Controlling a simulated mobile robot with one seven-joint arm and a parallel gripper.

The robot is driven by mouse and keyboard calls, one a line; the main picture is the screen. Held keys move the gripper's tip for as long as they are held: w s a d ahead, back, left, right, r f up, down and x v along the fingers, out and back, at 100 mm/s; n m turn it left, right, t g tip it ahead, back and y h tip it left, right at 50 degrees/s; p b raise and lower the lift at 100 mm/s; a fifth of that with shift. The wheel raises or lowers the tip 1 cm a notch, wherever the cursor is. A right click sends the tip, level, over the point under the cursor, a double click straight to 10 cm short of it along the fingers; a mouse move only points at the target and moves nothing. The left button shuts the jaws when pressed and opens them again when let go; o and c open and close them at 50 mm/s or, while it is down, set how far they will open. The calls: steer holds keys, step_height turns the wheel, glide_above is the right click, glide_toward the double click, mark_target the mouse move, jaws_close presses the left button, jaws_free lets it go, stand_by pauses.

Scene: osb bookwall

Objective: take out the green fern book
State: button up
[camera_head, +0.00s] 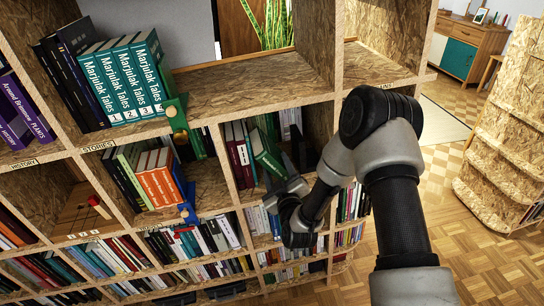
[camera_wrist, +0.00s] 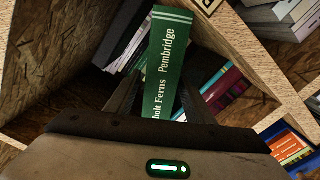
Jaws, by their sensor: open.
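The green fern book (camera_head: 268,158) is in a middle compartment of the book wall, beside a row of maroon and teal books. It looks tilted and stands out from the row. In the wrist view the green book (camera_wrist: 168,60) shows its spine, lettered "Ferns" and "Pembridge", with pale stripes at one end. My gripper (camera_wrist: 158,88) is open, with one dark finger on each side of the spine. I cannot tell whether either finger touches it. In the head view my gripper (camera_head: 284,172) is at the front of that compartment, and its fingers are partly hidden.
Maroon books (camera_head: 238,156) stand just left of the green book. An OSB upright (camera_head: 322,110) bounds the compartment on the right. Open parquet floor (camera_head: 500,268) lies to the right.

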jaws_close()
steer(key=shift+r, duration=0.2)
steer(key=shift+a+r, duration=0.1)
steer(key=shift+a, duration=0.05)
steer(key=b+v, duration=0.1)
steer(key=v, duration=1.5)
steer(key=shift+s, duration=0.25)
stand_by(0.3)
